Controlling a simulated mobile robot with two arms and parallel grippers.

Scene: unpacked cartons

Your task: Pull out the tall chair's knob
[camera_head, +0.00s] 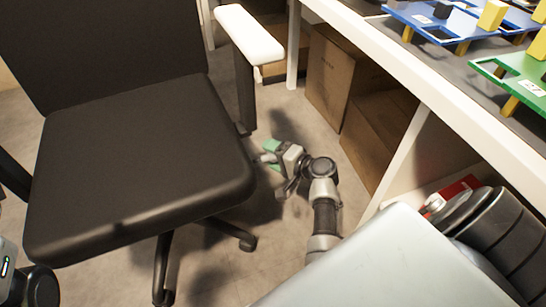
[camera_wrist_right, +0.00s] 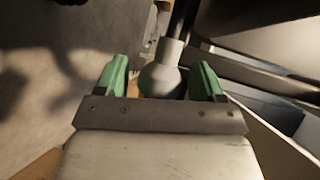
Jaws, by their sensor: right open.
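The tall chair (camera_head: 140,165) has a black seat and backrest and stands at the left of the head view. Its knob (camera_wrist_right: 163,78) shows in the right wrist view as a grey rounded end on a thin dark shaft. In the head view I cannot make out the knob beside the seat. My right gripper (camera_head: 270,156) has green fingertips and is low beside the seat's right edge. In the right wrist view the right gripper (camera_wrist_right: 162,68) is open, with one finger on each side of the knob. I cannot tell whether either finger touches it. My left gripper is not in view.
A white armrest (camera_head: 250,34) rises above my right gripper. A white-edged desk (camera_head: 440,95) with blue and green boards stands at the right. Brown cartons (camera_head: 340,75) stand under it. Some bare floor (camera_head: 275,232) lies between chair and desk.

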